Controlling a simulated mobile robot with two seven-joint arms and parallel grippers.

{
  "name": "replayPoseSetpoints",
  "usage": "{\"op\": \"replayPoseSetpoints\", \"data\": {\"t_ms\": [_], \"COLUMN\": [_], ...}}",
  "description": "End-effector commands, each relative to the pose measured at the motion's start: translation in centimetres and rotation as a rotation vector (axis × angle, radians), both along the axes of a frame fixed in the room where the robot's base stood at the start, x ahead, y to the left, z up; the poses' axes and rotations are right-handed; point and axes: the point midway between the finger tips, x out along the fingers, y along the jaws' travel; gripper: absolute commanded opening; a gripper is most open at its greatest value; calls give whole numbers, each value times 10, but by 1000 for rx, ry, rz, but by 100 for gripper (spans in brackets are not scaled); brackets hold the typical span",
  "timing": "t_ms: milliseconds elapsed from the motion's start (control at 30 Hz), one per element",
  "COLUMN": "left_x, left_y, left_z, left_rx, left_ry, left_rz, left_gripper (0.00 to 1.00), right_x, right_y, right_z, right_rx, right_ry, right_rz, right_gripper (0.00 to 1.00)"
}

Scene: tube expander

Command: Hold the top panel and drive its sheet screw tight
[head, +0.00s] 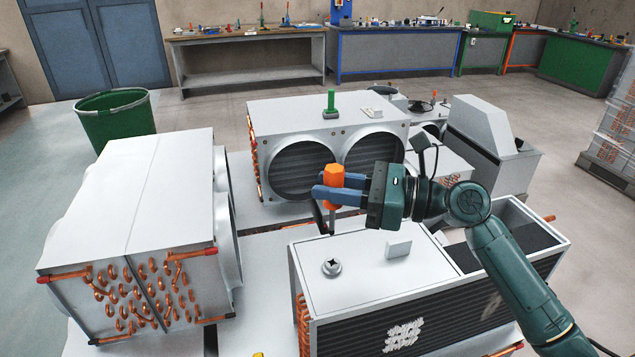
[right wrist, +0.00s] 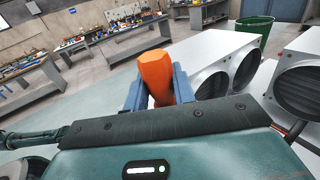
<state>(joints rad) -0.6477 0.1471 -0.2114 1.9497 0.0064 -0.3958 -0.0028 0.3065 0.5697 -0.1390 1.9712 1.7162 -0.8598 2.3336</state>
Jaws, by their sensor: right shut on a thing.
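The white top panel (head: 375,280) lies on the front unit in the head view. A grey screw with a large cross-slotted head (head: 331,267) stands at the panel's left part. My right gripper (head: 328,192) has its blue fingers shut on an orange-handled screwdriver (head: 333,174), whose shaft points down. The screwdriver is above and behind the screw in the picture, and its tip appears apart from the screw head. The right wrist view shows the orange handle (right wrist: 156,76) between the fingers (right wrist: 157,92). My left gripper is not in view.
A small white block (head: 398,248) sits on the panel, right of the screw. A large white unit with copper pipes (head: 130,200) stands left. Behind is a twin-fan unit (head: 290,115) with a green-handled tool (head: 331,103) on top. A green bin (head: 115,122) stands back left.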

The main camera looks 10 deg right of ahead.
Motion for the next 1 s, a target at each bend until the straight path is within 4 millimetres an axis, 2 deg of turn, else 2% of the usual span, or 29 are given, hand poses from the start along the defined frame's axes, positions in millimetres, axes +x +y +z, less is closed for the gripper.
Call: {"op": "replayPoseSetpoints", "data": {"t_ms": [433, 667, 1000], "left_x": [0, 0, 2], "left_y": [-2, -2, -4], "left_z": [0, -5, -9], "left_rx": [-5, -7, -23], "left_ry": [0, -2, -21], "left_rz": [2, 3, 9], "left_gripper": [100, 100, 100], "right_x": [-1, -1, -1], "right_y": [-1, -1, -1], "right_z": [1, -13, -45], "right_rx": [-8, -6, -5], "right_ry": [2, 4, 5], "right_rz": [0, 0, -1], "right_gripper": [2, 2, 2]}}
